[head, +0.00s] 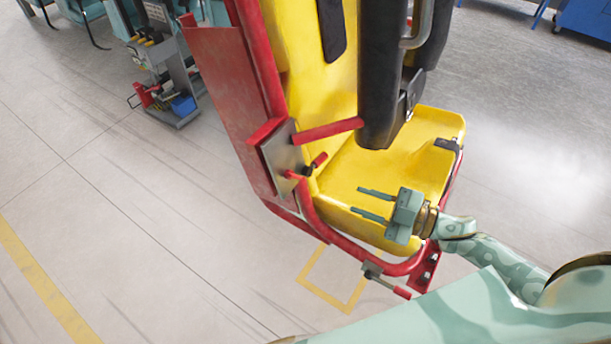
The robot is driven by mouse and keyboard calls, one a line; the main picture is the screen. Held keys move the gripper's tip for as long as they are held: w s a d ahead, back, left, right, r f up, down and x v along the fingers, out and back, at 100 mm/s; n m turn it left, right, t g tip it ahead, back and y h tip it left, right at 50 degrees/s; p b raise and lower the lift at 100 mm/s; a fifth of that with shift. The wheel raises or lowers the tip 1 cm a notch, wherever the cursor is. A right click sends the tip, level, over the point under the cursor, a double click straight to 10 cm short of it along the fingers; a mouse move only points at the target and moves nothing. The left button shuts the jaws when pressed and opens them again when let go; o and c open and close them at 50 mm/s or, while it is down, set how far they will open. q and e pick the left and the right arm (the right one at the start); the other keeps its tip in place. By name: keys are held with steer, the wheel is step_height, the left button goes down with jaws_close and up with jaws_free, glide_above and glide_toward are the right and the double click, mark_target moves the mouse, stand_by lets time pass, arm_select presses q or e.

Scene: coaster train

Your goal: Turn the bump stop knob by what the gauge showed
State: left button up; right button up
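A yellow coaster seat (385,170) in a red frame (258,60) fills the middle of the head view. A grey metal plate (284,158) sits on the frame's side. A small knob (319,159) with a dark stem and red end stands out beside the plate. Lower down, a grey fitting (372,269) carries a rod with a red grip (402,293). I cannot tell which is the bump stop knob. No gauge can be made out. My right gripper (357,200) is over the seat's front, fingers apart and empty, pointing left, apart from both fittings. My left gripper is out of view.
A black padded restraint (382,75) hangs over the seat. A grey tool cart (168,75) with a blue bin stands at the upper left. A blue cabinet (585,18) is at the upper right. The floor left of the seat is clear.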

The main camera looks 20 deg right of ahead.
mark_target(297, 177)
steer(key=p+x, duration=0.2)
steer(key=x, duration=1.1)
steer(key=shift+w, duration=0.15)
steer(key=shift+x, duration=0.75)
jaws_close()
